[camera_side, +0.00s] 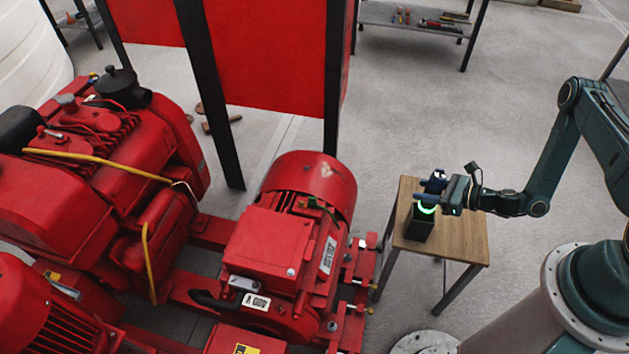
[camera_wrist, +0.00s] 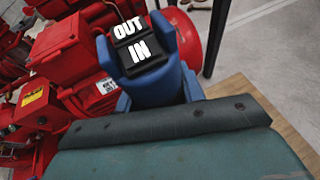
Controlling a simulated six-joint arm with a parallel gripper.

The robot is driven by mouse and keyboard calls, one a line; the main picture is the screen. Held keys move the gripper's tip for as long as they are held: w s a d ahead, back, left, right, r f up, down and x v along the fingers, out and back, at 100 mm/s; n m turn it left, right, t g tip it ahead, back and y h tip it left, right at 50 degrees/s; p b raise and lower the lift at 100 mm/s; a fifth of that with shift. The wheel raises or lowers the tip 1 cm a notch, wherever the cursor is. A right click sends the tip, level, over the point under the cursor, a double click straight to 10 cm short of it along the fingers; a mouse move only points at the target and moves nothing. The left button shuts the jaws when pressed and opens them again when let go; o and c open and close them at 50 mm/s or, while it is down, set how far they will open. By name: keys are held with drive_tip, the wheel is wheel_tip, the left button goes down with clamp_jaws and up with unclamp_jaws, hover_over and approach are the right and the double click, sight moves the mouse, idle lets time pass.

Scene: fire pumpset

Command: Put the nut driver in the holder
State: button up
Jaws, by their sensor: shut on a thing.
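The holder (camera_side: 419,229), a black upright box, stands on the table directly below the nut driver. A green glowing ring (camera_side: 425,209) shows between them. I cannot tell whether the nut driver's lower end is inside the holder.
The wooden table (camera_side: 464,234) has bare room right of the holder. A large red pumpset (camera_side: 290,250) stands close on the left. A grey shelf (camera_side: 395,17) with tools is at the back. Grey floor lies around.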

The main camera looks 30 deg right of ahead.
drive_tip(key=shift+f, duration=1.6)
drive_tip(key=o, duration=1.2)
drive_tip(key=shift+v, duration=3.8)
drive_tip(key=shift+w, duration=0.1)
